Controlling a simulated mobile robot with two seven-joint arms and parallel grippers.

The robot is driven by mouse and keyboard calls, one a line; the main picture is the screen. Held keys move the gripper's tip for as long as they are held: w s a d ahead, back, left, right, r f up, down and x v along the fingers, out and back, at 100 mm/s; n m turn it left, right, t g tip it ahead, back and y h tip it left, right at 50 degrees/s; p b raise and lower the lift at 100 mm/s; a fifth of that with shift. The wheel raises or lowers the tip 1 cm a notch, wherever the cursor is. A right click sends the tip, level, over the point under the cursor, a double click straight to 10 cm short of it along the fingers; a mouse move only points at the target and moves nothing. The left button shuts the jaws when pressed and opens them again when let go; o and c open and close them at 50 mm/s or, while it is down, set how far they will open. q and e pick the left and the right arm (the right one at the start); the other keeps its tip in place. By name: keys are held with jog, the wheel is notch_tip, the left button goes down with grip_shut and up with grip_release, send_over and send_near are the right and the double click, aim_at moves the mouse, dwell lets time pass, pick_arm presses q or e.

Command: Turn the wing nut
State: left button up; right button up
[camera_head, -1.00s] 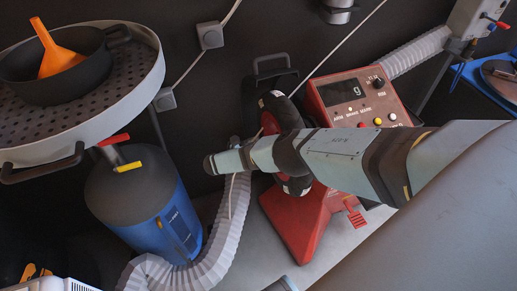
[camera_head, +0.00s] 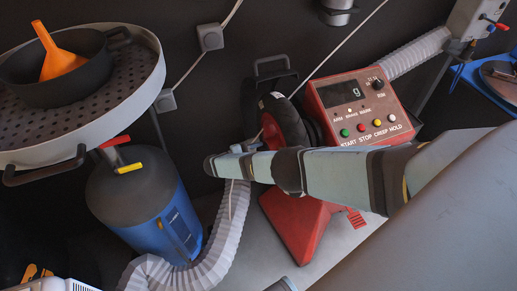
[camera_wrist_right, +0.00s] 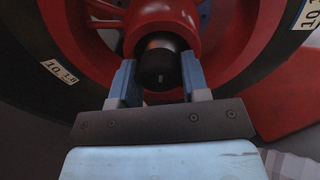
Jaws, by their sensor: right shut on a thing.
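The wheel (camera_head: 285,122) sits upright on the red balancing machine (camera_head: 295,215), with its lower part behind my right arm. In the right wrist view its red rim and black tyre (camera_wrist_right: 30,85) fill the background. In the head view my right gripper (camera_head: 258,143) is partly hidden at the wheel's left side. My left gripper is not in view.
The control panel (camera_head: 358,105) with several coloured buttons stands right of the wheel. A blue and black canister (camera_head: 150,205) and a ribbed grey hose (camera_head: 228,215) are at the left. A round tray (camera_head: 150,95) holds a black pan and an orange funnel (camera_head: 58,55).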

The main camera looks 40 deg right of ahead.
jog(key=m, duration=0.3)
jog(key=shift+a+f+m, duration=0.1)
jog(key=shift+m, duration=0.2)
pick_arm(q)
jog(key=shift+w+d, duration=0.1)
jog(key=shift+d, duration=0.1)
pick_arm(e)
jog(key=shift+m, duration=1.4)
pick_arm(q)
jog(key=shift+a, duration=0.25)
pick_arm(e)
jog(key=o, duration=0.9)
jog(key=shift+o, duration=0.2)
pick_arm(q)
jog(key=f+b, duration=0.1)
jog(key=b, duration=0.2)
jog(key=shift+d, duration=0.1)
pick_arm(e)
jog(key=v, duration=0.7)
jog(key=shift+a, duration=0.25)
